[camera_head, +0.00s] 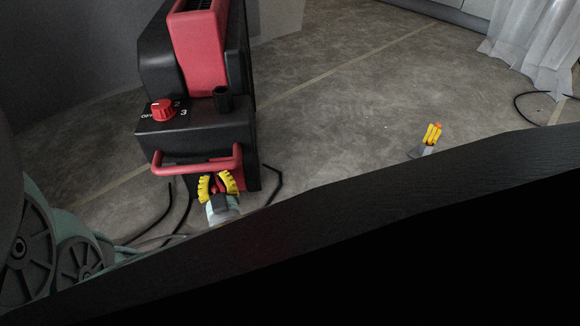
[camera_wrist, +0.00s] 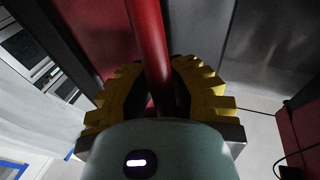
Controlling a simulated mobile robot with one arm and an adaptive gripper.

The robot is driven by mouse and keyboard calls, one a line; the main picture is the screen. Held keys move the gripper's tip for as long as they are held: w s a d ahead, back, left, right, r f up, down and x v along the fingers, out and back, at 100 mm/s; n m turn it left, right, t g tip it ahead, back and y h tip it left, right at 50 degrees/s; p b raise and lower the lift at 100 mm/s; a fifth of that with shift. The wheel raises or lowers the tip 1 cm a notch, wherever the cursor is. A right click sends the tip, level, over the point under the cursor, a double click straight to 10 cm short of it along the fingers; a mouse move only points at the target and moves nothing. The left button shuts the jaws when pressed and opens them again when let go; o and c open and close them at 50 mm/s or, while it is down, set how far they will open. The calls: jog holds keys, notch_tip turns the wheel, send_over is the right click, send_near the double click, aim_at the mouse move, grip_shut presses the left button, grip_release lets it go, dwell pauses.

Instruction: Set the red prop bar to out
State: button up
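A black and red machine (camera_head: 192,120) stands on the floor at the left of the head view. A red bar (camera_head: 197,165) with bent ends runs across its lower front, below a red knob (camera_head: 163,110). My gripper (camera_head: 217,181) has yellow fingers and is just below this bar, at the machine's lower front. The fingers stand apart with something red between them. In the wrist view, a red bar (camera_wrist: 148,40) runs down between the yellow fingers (camera_wrist: 160,75), with dark gaps beside it. I see no firm grip. Where the fingertips meet the bar is unclear.
Dark cables (camera_head: 155,225) lie on the floor near the machine. A small yellow and grey object (camera_head: 432,137) stands on the open floor to the right. A white curtain (camera_head: 535,45) hangs at the upper right. A large dark surface blocks the lower right.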

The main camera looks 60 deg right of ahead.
jog(key=shift+o, duration=0.7)
jog(key=shift+s+d, duration=0.15)
jog(key=shift+s, duration=0.05)
jog(key=shift+o, duration=0.6)
jog(key=shift+s+f, duration=0.1)
jog(key=shift+s, duration=0.15)
jog(key=o, duration=0.3)
jog(key=shift+s+a+f, duration=0.15)
jog(key=shift+s+a, duration=0.05)
jog(key=shift+a, duration=0.4)
jog(key=shift+o, duration=0.4)
jog(key=shift+w, duration=0.2)
jog(key=shift+d, duration=0.25)
jog(key=v, duration=1.2)
jog(key=shift+a, duration=0.2)
